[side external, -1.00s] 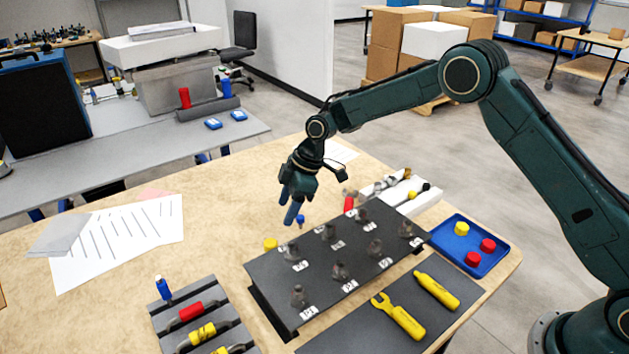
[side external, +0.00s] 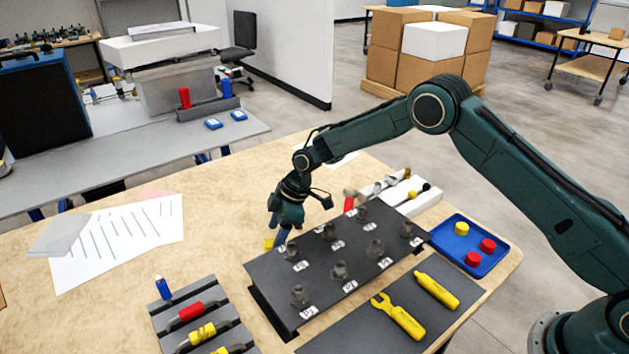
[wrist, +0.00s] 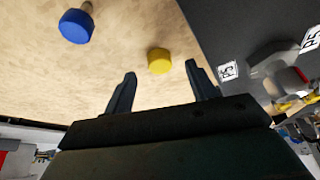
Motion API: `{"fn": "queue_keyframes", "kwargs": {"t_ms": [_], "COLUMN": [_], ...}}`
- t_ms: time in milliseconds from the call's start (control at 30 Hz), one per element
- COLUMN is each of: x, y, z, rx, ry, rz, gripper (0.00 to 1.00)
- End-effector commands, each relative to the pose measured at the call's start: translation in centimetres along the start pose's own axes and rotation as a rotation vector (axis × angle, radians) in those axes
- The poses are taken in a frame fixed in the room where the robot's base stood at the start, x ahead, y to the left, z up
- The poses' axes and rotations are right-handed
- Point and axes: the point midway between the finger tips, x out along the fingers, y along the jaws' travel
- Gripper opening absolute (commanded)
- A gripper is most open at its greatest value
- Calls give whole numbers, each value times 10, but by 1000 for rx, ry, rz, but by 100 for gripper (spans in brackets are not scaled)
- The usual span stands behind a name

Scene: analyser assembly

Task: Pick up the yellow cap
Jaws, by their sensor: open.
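A yellow cap (side external: 269,243) lies on the wooden table, just left of the dark panel's far corner. In the wrist view the yellow cap (wrist: 159,61) shows between and just beyond the two fingertips. My gripper (side external: 277,236) is low over the table, close beside the cap. In the wrist view my gripper (wrist: 160,72) is open with nothing between its fingers. Another yellow cap (side external: 462,228) sits in the blue tray on the right.
The raised dark panel (side external: 330,257) with several fittings stands right beside the cap. A blue cap (wrist: 76,27) lies on the table nearby. The blue tray (side external: 488,262) also holds two red caps. The table left of the cap is clear up to the papers (side external: 120,240).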

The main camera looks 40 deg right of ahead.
Motion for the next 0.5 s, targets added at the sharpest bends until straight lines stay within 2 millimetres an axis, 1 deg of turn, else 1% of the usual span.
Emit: {"fn": "queue_keyframes", "kwargs": {"t_ms": [33,200,333,500], "x": [7,23,28,28], "y": [0,0,0,0], "z": [0,0,0,0], "rx": [0,0,1,0], "ry": [-1,0,0,0], "rz": [-1,-1,0,0], "gripper": [57,57,57,57]}}
